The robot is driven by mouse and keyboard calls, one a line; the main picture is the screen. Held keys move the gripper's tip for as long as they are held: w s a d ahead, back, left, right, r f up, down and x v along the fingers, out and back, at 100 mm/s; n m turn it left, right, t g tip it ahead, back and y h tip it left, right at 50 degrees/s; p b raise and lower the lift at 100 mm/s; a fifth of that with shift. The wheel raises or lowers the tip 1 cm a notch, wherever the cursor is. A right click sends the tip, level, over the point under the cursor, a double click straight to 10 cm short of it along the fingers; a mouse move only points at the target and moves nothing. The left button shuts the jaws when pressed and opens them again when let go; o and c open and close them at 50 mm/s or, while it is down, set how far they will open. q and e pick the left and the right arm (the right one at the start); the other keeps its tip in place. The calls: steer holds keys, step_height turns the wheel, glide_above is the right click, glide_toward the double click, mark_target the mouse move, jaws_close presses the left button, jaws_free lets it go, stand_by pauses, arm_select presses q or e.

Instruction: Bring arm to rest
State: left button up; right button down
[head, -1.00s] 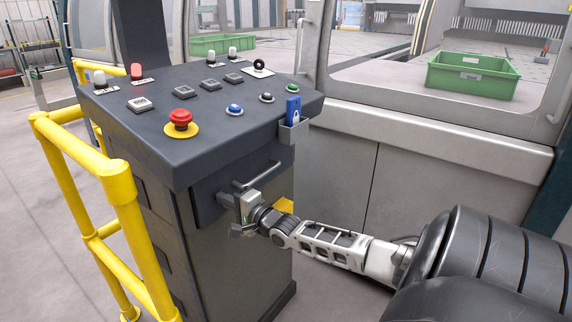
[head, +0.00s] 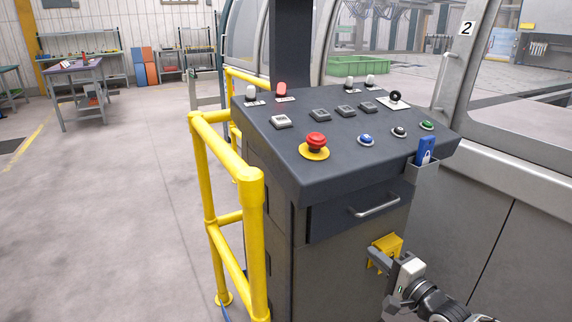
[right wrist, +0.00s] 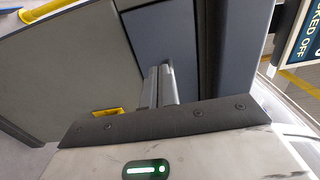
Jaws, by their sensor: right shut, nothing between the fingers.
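My right gripper (head: 377,263) is at the lower right of the head view, shut and empty. It is in front of the console's cabinet, below and to the right of the drawer handle (head: 377,205). It overlaps the lower part of a yellow bracket (head: 387,246) on the cabinet; I cannot tell whether they touch. In the right wrist view, the two grey fingers (right wrist: 161,84) lie close together with nothing between them. My left gripper is not in view.
The grey console (head: 345,150) carries a red emergency stop (head: 316,142), several buttons and a blue tag (head: 426,151) in a side holder. Yellow railing (head: 255,235) stands left of it. The machine's pale panels (head: 510,245) are at right.

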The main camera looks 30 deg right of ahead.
steer(key=s+a+f+n+g+y, duration=0.1)
steer(key=s+a+f+n+g, duration=0.25)
steer(key=a, duration=0.35)
steer(key=s+a+f+n+g+y, duration=0.1)
steer(key=s+a+f+n+g, duration=0.1)
steer(key=a+n, duration=0.3)
steer(key=s+a+f+n+g, duration=0.2)
steer(key=a+f+n+g, duration=0.1)
steer(key=a, duration=0.5)
steer(key=s+a+r+n+g+h, duration=0.1)
steer(key=s+a+r+n+g, duration=0.1)
steer(key=s+n+g, duration=0.3)
steer(key=s+a+r+n+g+h, duration=0.1)
steer(key=s+a+n, duration=0.15)
steer(key=s, duration=0.45)
steer(key=w+a+f+n+t+y, duration=0.1)
steer(key=w+a+f+t+y, duration=0.1)
steer(key=w+a+f+t, duration=0.3)
steer(key=shift+w+a+f+t+y, duration=0.25)
steer(key=shift+w+t+y, duration=0.25)
steer(key=shift+t, duration=0.45)
steer(key=shift+w, duration=0.1)
